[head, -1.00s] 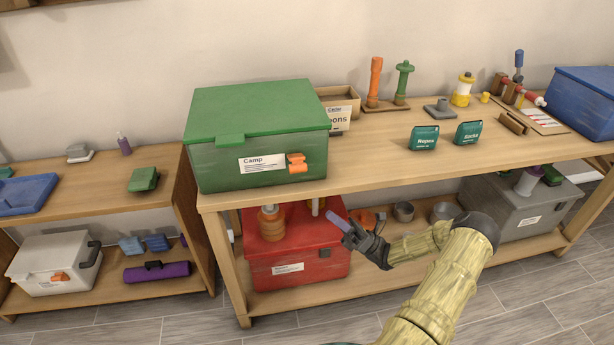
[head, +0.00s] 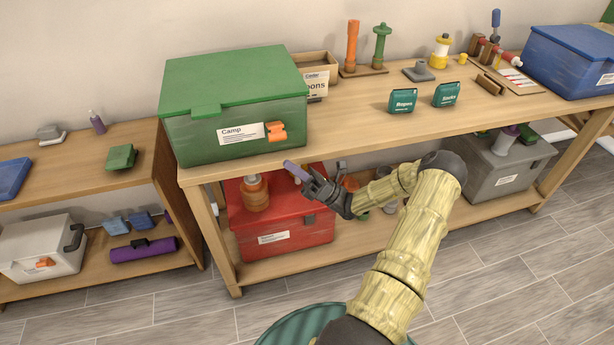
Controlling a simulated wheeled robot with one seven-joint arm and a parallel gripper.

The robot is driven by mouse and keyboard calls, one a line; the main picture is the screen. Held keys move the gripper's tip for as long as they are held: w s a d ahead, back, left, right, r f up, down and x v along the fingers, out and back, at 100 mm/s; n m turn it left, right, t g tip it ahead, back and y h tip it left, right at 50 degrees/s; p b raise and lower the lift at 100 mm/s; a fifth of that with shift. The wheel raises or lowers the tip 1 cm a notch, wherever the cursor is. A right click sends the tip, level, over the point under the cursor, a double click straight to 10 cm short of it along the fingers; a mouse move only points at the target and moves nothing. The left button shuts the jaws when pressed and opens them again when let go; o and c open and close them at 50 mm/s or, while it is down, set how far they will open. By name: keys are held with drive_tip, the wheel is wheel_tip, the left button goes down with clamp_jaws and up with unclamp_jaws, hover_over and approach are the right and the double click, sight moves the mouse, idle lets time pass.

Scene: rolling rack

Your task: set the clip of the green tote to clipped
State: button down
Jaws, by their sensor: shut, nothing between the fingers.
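The green tote (head: 240,95) labelled "Camp" stands with its lid down on the left end of the upper shelf in the head view. Its orange clip (head: 275,133) is on the front face, right of the white label (head: 241,134). I cannot tell from this view whether the clip is fastened. My gripper (head: 293,168) is in front of the shelf, below and slightly right of the clip in the picture. Its lilac-tipped fingers are shut and empty, apart from the clip. Nothing hides the tote's front.
The wooden shelf edge (head: 400,138) runs below the tote. A red tote (head: 270,220) and an orange-brown jar (head: 255,197) are on the lower shelf near my gripper. Teal packets (head: 403,101) stand right along the top. Open floor (head: 540,260) lies in front.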

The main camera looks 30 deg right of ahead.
drive_tip(key=r, duration=0.1)
drive_tip(key=w+r, duration=0.1)
drive_tip(key=r, duration=0.1)
drive_tip(key=w+r, duration=0.1)
drive_tip(key=shift+w+a+r, duration=0.15)
drive_tip(key=shift+a+r, duration=0.05)
drive_tip(key=shift+r, duration=0.1)
drive_tip(key=shift+s+r+m+t+h+p, duration=0.2)
drive_tip(key=shift+r+m+t+h+p, duration=0.25)
drive_tip(key=shift+m+h+p, duration=0.75)
wheel_tip(320, 180, up, 8)
drive_tip(key=m+h+p, duration=0.8)
drive_tip(key=m+p, duration=0.4)
drive_tip(key=p, duration=1.3)
drive_tip(key=s+a+f+b+v, duration=0.1)
drive_tip(key=a+b+v, duration=0.1)
drive_tip(key=v, duration=1.1)
drive_tip(key=shift+s+a+b, duration=0.15)
drive_tip(key=shift+a+b, duration=0.2)
drive_tip(key=shift+b, duration=0.2)
